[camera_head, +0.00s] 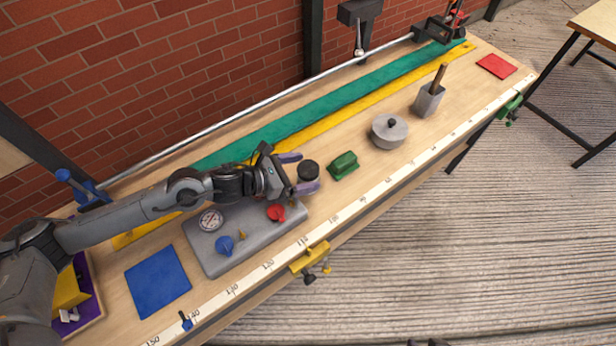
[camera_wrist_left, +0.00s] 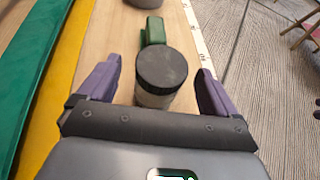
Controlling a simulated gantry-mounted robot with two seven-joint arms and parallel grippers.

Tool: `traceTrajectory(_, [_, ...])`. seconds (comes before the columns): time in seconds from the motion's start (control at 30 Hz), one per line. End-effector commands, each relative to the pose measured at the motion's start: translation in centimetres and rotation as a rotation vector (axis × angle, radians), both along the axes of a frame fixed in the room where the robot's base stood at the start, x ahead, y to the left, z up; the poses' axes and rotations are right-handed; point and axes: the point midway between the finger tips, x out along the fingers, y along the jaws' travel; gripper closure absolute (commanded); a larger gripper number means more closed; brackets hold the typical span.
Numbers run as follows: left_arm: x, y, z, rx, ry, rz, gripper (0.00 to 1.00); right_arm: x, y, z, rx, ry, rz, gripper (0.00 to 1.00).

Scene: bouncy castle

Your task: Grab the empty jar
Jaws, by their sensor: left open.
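A small jar with a black lid (camera_head: 308,170) stands upright on the wooden bench, between a grey gauge panel and a green block. In the left wrist view the jar (camera_wrist_left: 160,75) shows its dark round lid and a pale, clear-looking side below; whether it is empty cannot be told. My left gripper (camera_head: 303,172) is open, with one purple finger on each side of the jar. In the left wrist view a gap shows between the jar and each finger of the left gripper (camera_wrist_left: 159,80).
A green block (camera_head: 343,165) lies just beyond the jar. The grey panel (camera_head: 238,252) with gauge and knobs sits under and beside my left wrist. A lidded grey pot (camera_head: 389,132) and a grey holder (camera_head: 428,101) stand further right. Yellow (camera_head: 400,87) and green strips run along the back.

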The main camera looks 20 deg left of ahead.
Motion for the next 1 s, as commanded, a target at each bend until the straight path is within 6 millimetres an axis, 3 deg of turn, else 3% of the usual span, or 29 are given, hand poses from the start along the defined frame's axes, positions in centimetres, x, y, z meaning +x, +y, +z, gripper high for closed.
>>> traceTrajectory(0.3, [2.6,-2.4,-1.5,-0.003,0.000,-0.001,0.08,0.0,0.2,-0.6,0.007,0.001,-0.004,0.57])
traceTrajectory(0.63, [2.9,-2.6,-1.7,-0.001,0.001,-0.001,0.08,0.0,0.2,-0.6,0.010,0.002,-0.006,0.57])
traceTrajectory(1.0, [2.9,-2.6,-1.7,-0.001,0.001,-0.001,0.63,0.0,0.2,-0.6,0.009,0.001,-0.005,0.57])
